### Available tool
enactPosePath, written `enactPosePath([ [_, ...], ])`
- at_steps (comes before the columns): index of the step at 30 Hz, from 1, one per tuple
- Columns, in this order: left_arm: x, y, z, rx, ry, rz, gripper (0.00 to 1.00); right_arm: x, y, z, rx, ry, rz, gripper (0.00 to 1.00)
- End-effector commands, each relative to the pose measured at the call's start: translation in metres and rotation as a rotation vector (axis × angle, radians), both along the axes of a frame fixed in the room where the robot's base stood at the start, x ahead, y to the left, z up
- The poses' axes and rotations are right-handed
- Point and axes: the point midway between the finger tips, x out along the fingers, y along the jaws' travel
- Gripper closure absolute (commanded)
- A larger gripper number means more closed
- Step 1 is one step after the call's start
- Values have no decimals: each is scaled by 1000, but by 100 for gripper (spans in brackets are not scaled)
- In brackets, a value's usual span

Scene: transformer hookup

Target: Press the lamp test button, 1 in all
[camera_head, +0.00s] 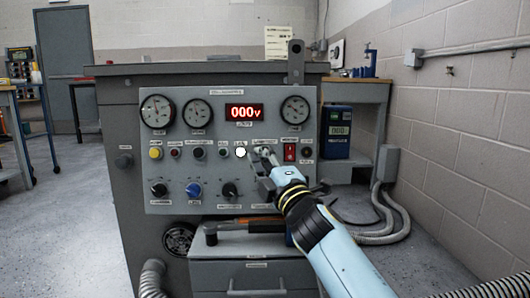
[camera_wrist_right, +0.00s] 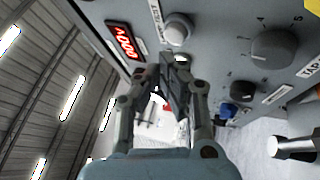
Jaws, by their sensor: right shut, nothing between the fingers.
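The grey control panel (camera_head: 215,175) faces me in the head view, with a row of buttons and small lamps across its middle. A round white button or lamp (camera_head: 241,152) in that row shows bright; the small labels are hard to read. My right gripper (camera_head: 262,156) is just to its right, in front of the panel, its fingers shut and empty. In the right wrist view the shut fingers (camera_wrist_right: 168,62) are below a pale round button (camera_wrist_right: 177,30) beside a label that seems to end in TEST. Whether the fingertips touch the panel I cannot tell. My left gripper is out of view.
A red display (camera_head: 244,112) reads 000 V, between round gauges. A red switch (camera_head: 290,152) is close to the right of my gripper. Knobs, including a blue one (camera_head: 193,189), are below. A drawer (camera_head: 240,275) and a dark-handled tool (camera_head: 250,228) lie beneath the panel.

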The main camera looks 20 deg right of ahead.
Motion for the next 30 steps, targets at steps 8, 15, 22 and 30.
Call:
enactPosePath([
  [8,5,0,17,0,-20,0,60,-27,8,9,1,-3,0,100],
  [15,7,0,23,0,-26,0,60,-41,12,10,-1,-2,0,100],
  [22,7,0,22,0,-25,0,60,-41,12,8,-1,-1,0,100],
  [30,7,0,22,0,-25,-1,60,-41,12,9,-1,-1,0,100],
])
